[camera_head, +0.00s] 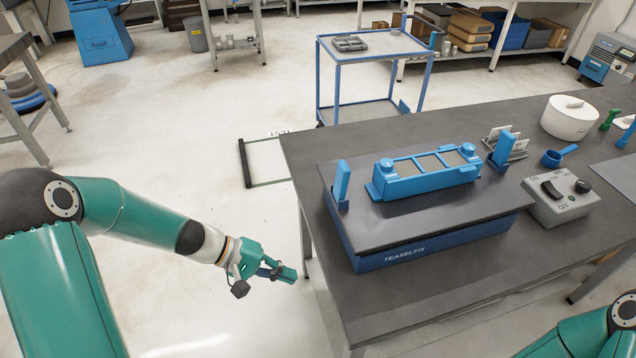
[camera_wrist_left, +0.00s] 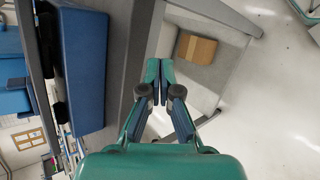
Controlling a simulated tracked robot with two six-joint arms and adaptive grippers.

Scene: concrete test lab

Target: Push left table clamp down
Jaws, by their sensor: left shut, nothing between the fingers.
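The left table clamp (camera_head: 342,182) is a blue upright lever at the left edge of the dark-topped fixture (camera_head: 400,258) marked TEASELFIX. The right clamp (camera_head: 502,147), also blue and upright, stands beyond the right end of a blue framed part (camera_head: 425,173) on the fixture. My left gripper (camera_head: 287,273) is to the left of the table, below and left of the left clamp and apart from it. Its fingers are shut and empty in the left wrist view (camera_wrist_left: 159,72). My right arm shows only at the lower right edge; its gripper is out of view.
The dark table (camera_head: 390,312) carries a switch box (camera_head: 560,200), a blue cup (camera_head: 557,157) and a white round container (camera_head: 568,117) right of the fixture. A blue trolley (camera_head: 372,84) stands behind the table. Floor left of the table is open.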

